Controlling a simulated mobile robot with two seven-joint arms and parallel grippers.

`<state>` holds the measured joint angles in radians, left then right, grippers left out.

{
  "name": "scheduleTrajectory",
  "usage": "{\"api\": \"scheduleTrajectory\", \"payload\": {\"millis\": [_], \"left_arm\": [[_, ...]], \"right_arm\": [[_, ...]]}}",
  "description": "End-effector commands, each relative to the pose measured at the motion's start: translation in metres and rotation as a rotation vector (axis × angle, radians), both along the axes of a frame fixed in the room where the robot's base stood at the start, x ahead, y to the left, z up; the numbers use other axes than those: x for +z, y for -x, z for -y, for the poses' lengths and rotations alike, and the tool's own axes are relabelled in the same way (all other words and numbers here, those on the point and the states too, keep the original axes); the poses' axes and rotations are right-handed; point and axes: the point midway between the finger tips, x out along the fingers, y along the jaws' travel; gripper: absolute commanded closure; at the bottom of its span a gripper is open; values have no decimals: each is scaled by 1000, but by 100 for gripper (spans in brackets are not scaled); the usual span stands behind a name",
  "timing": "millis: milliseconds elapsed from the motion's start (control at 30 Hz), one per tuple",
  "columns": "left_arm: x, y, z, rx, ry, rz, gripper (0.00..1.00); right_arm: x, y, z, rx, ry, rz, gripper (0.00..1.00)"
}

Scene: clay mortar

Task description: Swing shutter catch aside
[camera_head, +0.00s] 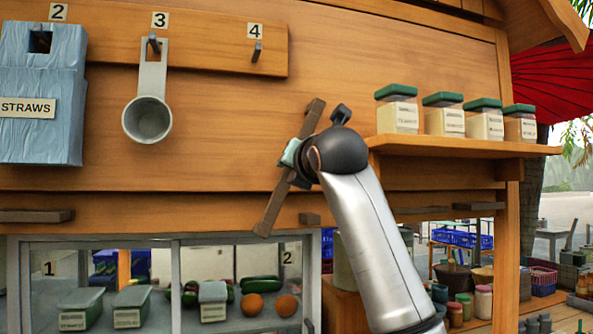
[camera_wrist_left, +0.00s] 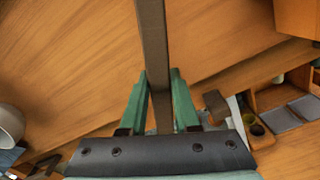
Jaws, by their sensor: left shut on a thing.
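The shutter catch (camera_head: 271,211) is a long dark brown bar on the wooden wall above the glass window. It is tilted, with its upper end to the right and its lower end to the left. My left gripper (camera_head: 291,153) is shut on the bar's upper half. In the left wrist view the bar (camera_wrist_left: 153,35) runs between the green fingers of my gripper (camera_wrist_left: 161,76). The gripper and wrist hide part of the bar in the head view. My right gripper is not in view.
A small brown block (camera_head: 310,219) sits right of the bar's lower end. A shelf (camera_head: 465,146) with several green-lidded jars juts out close to the right of my wrist. A metal scoop (camera_head: 148,119) and a blue straws box (camera_head: 42,130) are at left.

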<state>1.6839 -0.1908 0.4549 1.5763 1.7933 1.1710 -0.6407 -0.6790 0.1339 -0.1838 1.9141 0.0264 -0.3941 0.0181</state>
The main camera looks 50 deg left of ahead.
Motion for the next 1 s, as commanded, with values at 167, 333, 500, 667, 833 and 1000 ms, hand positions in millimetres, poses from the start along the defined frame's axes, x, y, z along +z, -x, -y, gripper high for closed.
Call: {"api": "scheduleTrajectory", "payload": {"millis": [167,333,500,667,833,1000], "left_arm": [[4,2,0,4,-11,2,100],[3,2,0,4,-7,2,52],[2,1,0,4,-4,2,40],[1,1,0,3,-2,1,40],[-1,5,11,1,-2,2,40],[-1,17,42,-2,-4,5,40]], "right_arm": [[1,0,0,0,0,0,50],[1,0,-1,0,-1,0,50],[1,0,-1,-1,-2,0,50],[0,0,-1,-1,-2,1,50],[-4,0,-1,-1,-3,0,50],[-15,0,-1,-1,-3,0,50]]}}
